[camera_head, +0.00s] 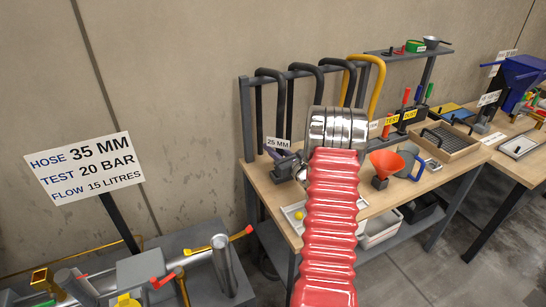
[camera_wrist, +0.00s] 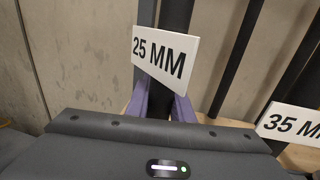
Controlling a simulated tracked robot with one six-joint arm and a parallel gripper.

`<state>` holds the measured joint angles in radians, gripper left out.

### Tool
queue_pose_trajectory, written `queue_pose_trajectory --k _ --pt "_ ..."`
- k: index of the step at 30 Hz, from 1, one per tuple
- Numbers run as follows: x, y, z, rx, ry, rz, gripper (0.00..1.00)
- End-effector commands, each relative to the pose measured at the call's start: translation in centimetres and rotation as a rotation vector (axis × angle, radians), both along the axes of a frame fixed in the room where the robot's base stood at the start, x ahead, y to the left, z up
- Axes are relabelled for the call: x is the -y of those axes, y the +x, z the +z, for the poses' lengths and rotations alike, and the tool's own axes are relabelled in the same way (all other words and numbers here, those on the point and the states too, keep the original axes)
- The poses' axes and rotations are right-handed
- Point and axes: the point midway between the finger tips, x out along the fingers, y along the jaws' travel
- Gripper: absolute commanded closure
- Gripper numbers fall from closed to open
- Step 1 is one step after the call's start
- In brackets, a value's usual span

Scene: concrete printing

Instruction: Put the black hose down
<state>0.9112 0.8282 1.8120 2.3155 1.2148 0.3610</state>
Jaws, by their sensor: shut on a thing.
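Black hoses hang as upright hooped lengths on a grey rack (camera_head: 246,120) at the back of the wooden bench. The leftmost black hose (camera_head: 281,100) has a "25 MM" tag (camera_head: 278,143) low in front of it. My gripper (camera_head: 277,154), with purple fingers, is at this hose just below the tag. In the wrist view, my fingers (camera_wrist: 160,106) stand on both sides of the black hose (camera_wrist: 176,18), shut on it, with the white tag covering part of it. The hose's lower end is hidden by my gripper.
A yellow hose (camera_head: 378,85) hangs right of the black ones. A "35 MM" tag (camera_wrist: 292,122) is close on the right in the wrist view. A sign (camera_head: 85,168) stands left.

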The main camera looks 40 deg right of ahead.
Motion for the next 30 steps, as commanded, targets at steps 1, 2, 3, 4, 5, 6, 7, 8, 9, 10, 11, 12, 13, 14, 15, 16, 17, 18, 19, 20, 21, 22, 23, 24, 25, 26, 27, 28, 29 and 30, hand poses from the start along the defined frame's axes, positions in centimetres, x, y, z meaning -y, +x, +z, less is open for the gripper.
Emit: queue_pose_trajectory --k 1,2,3,4,5,6,7,8,9,10,11,12,13,14,15,16,17,18,19,20,21,22,23,24,25,26,27,28,29,30 --pt "0.0 0.0 0.1 0.002 -0.001 0.0 1.0" --pt "0.0 0.0 0.1 0.002 -0.001 0.0 1.0" --pt "0.0 0.0 0.1 0.002 -0.001 0.0 1.0" --pt "0.0 0.0 0.1 0.002 -0.001 0.001 1.0" --pt "0.0 0.0 0.1 0.002 -0.001 0.001 1.0" --pt "0.0 0.0 0.0 0.001 0.0 0.001 1.0" --pt "0.0 0.0 -0.1 0.001 0.0 0.001 1.0" --pt "0.0 0.0 -0.3 0.001 0.0 0.001 1.0" --pt "-0.1 0.0 -0.7 0.0 0.001 0.001 1.0" --pt "-0.1 0.0 -1.1 0.0 0.002 0.001 1.0" --pt "-0.1 0.0 -1.4 -0.001 0.002 0.001 1.0" --pt "-0.1 0.1 -1.9 0.0 0.001 0.002 1.0" --pt "-0.1 0.1 -2.2 0.001 0.001 0.002 1.0" --pt "-0.1 0.1 -2.6 0.0 0.001 0.002 1.0" --pt "-0.1 0.1 -3.0 0.0 0.001 0.002 1.0" --pt "-0.1 0.1 -3.2 0.001 0.0 0.002 1.0" --pt "-0.1 0.1 -3.4 0.001 0.0 0.002 1.0" --pt "-0.1 0.1 -3.6 0.001 0.0 0.002 1.0" --pt "-0.1 0.1 -3.7 0.001 0.0 0.002 1.0" --pt "-0.1 0.1 -3.7 0.001 0.0 0.002 1.0" --pt "-0.1 0.1 -3.7 0.001 0.0 0.002 1.0" --pt "-0.1 0.1 -3.7 0.002 0.0 0.002 1.0" --pt "-0.1 0.1 -3.7 0.002 0.0 0.002 1.0" --pt "-0.1 0.1 -3.7 0.002 0.0 0.002 1.0" --pt "-0.1 0.1 -3.7 0.002 0.0 0.002 1.0" --pt "-0.1 0.1 -3.7 0.002 0.0 0.002 1.0" --pt "-0.1 0.1 -3.7 0.001 0.0 0.002 1.0" --pt "-0.1 0.1 -3.7 0.001 0.0 0.002 1.0" --pt "-0.1 0.1 -3.8 0.001 0.0 0.002 1.0" --pt "-0.1 0.1 -3.9 0.0 0.0 0.002 0.77"
